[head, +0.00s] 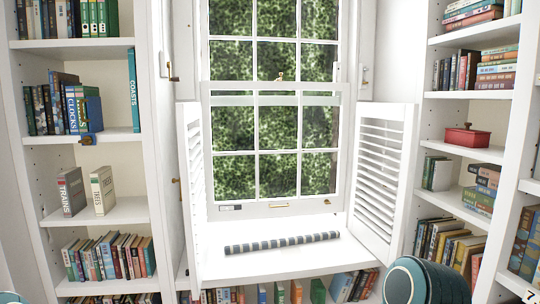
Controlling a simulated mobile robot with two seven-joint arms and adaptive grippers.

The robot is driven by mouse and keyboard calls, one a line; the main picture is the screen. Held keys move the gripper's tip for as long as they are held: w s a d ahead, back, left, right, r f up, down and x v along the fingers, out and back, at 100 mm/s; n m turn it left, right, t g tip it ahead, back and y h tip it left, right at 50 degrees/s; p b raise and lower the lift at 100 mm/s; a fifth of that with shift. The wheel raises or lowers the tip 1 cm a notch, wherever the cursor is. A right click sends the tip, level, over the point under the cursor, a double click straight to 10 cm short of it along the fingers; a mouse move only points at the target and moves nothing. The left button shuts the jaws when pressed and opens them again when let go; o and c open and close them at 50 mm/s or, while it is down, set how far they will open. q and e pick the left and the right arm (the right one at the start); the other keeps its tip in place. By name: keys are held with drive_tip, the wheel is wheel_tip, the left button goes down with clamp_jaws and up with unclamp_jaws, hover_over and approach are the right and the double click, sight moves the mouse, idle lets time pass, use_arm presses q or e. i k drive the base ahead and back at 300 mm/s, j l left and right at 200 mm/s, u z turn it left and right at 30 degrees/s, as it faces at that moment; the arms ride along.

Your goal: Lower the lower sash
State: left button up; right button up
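The lower sash (278,211) is a white frame with several panes, in the middle of the head view between two open louvred shutters. Its top rail sits slightly above a second white rail seen behind the glass, so the two rails are not level. A small brass lift (278,205) is on its bottom rail, with a small dark and silver fitting (230,207) to the left. A brass catch (280,77) shows at the top rail. Whether the bottom rail touches the sill is hard to tell. Neither gripper is in view.
A striped roll (280,243) lies across the white sill (330,258) in front of the sash. The left shutter (195,170) and right shutter (383,180) stand open into the room. Bookshelves flank the window; a red box (467,137) is on the right shelves.

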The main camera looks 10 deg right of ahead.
sight(256, 208)
drive_tip(key=i+l, duration=0.7)
drive_tip(key=i, duration=0.25)
drive_tip(key=i+l, duration=0.35)
drive_tip(key=i, duration=0.1)
